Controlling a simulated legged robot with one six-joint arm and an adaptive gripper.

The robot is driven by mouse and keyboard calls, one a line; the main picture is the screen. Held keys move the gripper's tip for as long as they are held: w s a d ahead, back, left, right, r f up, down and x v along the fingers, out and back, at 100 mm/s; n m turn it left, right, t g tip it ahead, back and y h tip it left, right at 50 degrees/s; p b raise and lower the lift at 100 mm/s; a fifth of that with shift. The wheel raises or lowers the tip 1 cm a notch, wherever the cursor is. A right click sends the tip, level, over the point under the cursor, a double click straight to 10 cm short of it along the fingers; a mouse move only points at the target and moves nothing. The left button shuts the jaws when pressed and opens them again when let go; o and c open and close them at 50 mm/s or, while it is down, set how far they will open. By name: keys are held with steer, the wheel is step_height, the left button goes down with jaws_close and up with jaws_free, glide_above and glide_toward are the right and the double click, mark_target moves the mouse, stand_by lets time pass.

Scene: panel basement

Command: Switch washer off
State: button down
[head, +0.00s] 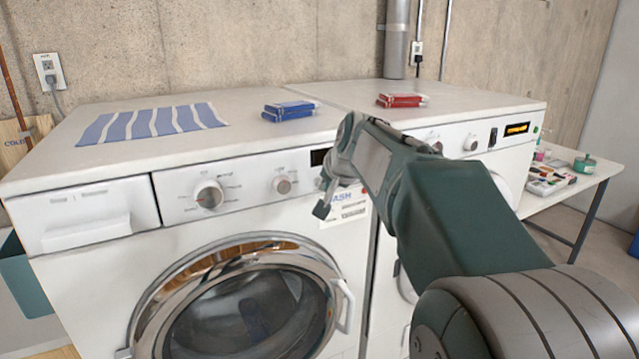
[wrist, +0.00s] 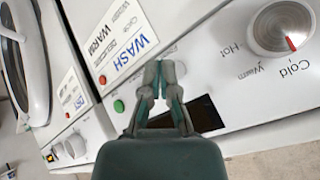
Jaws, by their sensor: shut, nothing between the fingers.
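The white washer (head: 255,222) stands at the left in the head view, with two dials, a dark display (head: 320,157) and a round glass door. A WASH label (head: 350,212) and a small red spot (head: 364,190) are at its right edge. My gripper (head: 322,208) is in front of the right end of its panel. Red (wrist: 102,80) and green (wrist: 118,106) spots are also visible.
The dryer (head: 509,163) stands directly to the right, with a lit orange display (head: 517,129). A striped cloth (head: 152,122), blue boxes (head: 290,110) and red boxes (head: 402,100) lie on top. A white side table (head: 590,173) stands further right. My arm hides part of both fronts.

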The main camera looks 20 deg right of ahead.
steer(key=s, duration=0.6)
stand_by(0.6)
steer(key=shift+s, duration=0.1)
steer(key=s+a+f+n+g, duration=0.1)
steer(key=s+a+f+n, duration=0.1)
steer(key=s+a+f, duration=0.2)
steer(key=s+a+f+n+g, duration=0.1)
steer(key=s+a+f+n, duration=0.2)
steer(key=s, duration=0.7)
steer(key=s+a+f+n+g, duration=0.1)
steer(key=s+a+f+n, duration=0.2)
steer(key=s+a+f, duration=0.3)
steer(key=shift+s+a+f+y, duration=0.3)
steer(key=shift+s+a, duration=0.5)
steer(key=shift+s, duration=0.3)
